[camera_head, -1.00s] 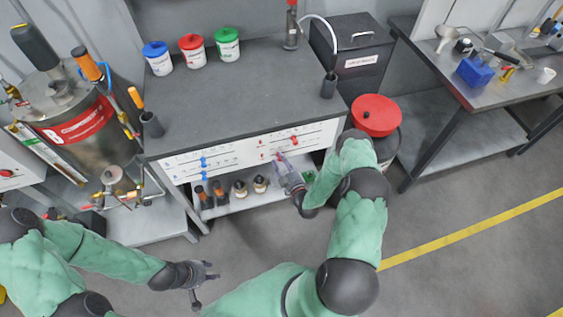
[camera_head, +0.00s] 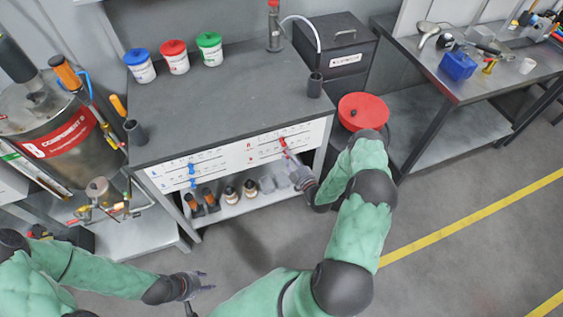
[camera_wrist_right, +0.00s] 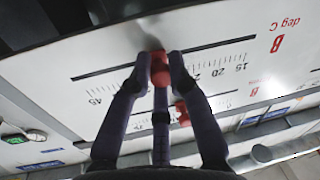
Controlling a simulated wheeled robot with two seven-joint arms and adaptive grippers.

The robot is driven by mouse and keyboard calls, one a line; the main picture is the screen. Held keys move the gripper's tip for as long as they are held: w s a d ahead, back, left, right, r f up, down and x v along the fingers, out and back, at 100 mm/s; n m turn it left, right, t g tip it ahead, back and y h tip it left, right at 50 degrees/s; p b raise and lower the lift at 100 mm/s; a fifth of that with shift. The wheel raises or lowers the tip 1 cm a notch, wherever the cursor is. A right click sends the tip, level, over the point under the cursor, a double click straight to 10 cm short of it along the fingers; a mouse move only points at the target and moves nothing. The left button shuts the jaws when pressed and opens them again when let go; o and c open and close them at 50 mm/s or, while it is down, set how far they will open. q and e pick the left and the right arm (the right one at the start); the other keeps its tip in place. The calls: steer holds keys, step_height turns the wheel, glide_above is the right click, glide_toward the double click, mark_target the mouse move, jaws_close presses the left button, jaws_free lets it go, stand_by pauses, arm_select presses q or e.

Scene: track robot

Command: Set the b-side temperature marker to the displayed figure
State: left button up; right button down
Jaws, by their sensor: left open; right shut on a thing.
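The white slider panel (camera_head: 236,158) on the bench front carries red and blue markers. In the right wrist view, the text "B deg C" (camera_wrist_right: 284,33) and a scale from 15 to 45 appear upside down beside a dark slot. My right gripper (camera_head: 284,146) is at the panel. In the wrist view its fingers are closed around a red marker (camera_wrist_right: 160,69) at the slot, hiding the middle of the scale. A second red marker (camera_wrist_right: 183,113) is on another row, behind the fingers. My left gripper (camera_head: 203,281) is open and empty above the floor. I cannot read a displayed figure.
Blue markers (camera_head: 191,168) sit on the panel's left half. Bottles and small items stand on the shelf (camera_head: 240,207) below. A red-lidded bin (camera_head: 363,111) is close beside my right arm. Lidded tubs (camera_head: 174,58) stand on the bench top. Floor in front is clear.

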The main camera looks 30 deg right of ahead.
steer(key=shift+s+a+f, duration=0.1)
steer(key=shift+a+f, duration=0.1)
steer(key=shift+f, duration=0.05)
steer(key=c, duration=1.2)
jaws_free()
steer(key=shift+o, duration=0.2)
steer(key=shift+d, duration=0.1)
steer(key=shift+r, duration=0.1)
steer(key=s+a, duration=0.1)
steer(key=s, duration=1.1)
steer(key=shift+w, duration=0.15)
